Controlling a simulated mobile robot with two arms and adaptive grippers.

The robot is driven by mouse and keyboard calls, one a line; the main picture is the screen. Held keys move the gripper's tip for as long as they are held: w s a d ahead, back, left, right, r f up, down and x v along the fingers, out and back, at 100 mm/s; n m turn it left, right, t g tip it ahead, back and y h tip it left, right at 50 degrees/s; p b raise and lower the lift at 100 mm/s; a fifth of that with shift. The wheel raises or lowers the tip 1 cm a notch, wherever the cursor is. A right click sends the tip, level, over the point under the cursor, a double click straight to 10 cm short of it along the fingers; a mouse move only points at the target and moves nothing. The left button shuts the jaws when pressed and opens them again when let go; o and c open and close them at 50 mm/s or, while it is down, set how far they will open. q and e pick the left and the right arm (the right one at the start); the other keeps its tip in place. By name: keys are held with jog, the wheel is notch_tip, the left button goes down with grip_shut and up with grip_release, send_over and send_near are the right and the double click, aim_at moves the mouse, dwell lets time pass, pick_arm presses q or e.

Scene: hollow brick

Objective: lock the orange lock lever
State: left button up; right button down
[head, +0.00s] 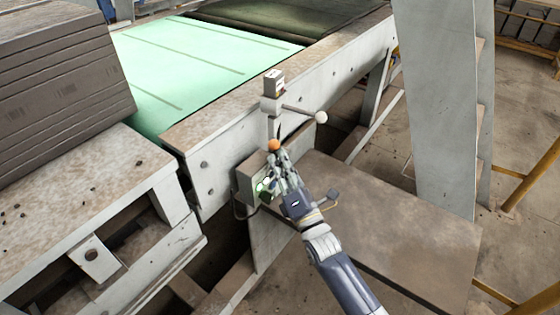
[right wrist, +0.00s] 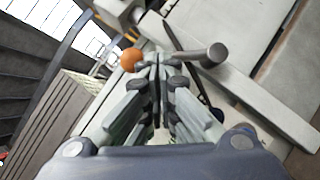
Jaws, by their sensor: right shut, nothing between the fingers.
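The orange ball knob (head: 274,145) of the lock lever shows at the tip of my right gripper in the head view. It also shows in the right wrist view, as an orange ball (right wrist: 131,59) just left of the fingertips. My right gripper (head: 278,158) is shut and empty, close beside the knob; I cannot tell whether they touch. The lever's stem is mostly hidden behind the fingers. In the right wrist view the shut fingers (right wrist: 158,75) fill the middle. My left gripper is not in view.
A grey control box (head: 248,184) with a green light sits on the conveyor's side beside my gripper. Above it is a post with a white-knobbed lever (head: 320,117). A green conveyor belt (head: 190,60) lies behind. A grey column (head: 437,100) stands to the right.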

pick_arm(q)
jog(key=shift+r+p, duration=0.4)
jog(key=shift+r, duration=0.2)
pick_arm(e)
jog(key=shift+r+m, duration=0.25)
jog(key=shift+m, duration=0.15)
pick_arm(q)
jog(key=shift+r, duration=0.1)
pick_arm(e)
jog(key=shift+d+h, duration=0.1)
jog(key=shift+h, duration=0.3)
